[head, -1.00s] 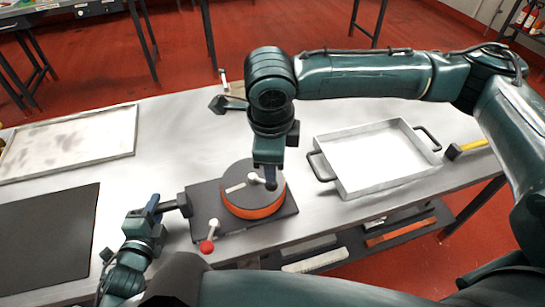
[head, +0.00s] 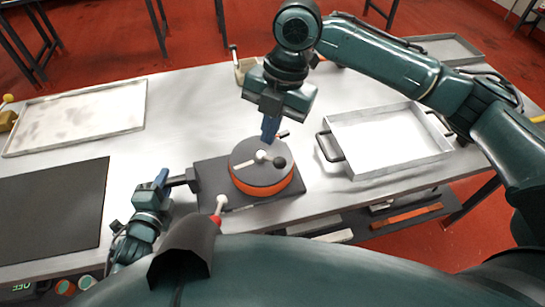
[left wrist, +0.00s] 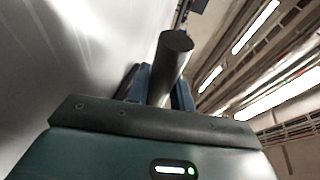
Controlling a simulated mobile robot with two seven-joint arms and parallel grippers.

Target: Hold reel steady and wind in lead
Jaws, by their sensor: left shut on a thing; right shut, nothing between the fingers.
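The reel (head: 262,182), a dark disc with an orange rim, sits on a dark base plate (head: 225,186) on the bench. On its top are a pale hub and a crank with a dark knob (head: 280,163). My left gripper (head: 166,181) is shut on the dark bar handle (head: 184,180) at the plate's left side; the left wrist view shows the round handle (left wrist: 174,58) between blue fingers. My right gripper (head: 269,130) is shut and empty, its blue tips over the reel's far edge, apart from the knob. A white piece with a red end (head: 216,219), perhaps the lead, shows in front, partly hidden.
A white tray with dark handles (head: 388,142) stands right of the reel. A shallow tray (head: 75,117) and a black mat (head: 50,215) lie at the left. A small beige box (head: 246,68) is behind my right gripper.

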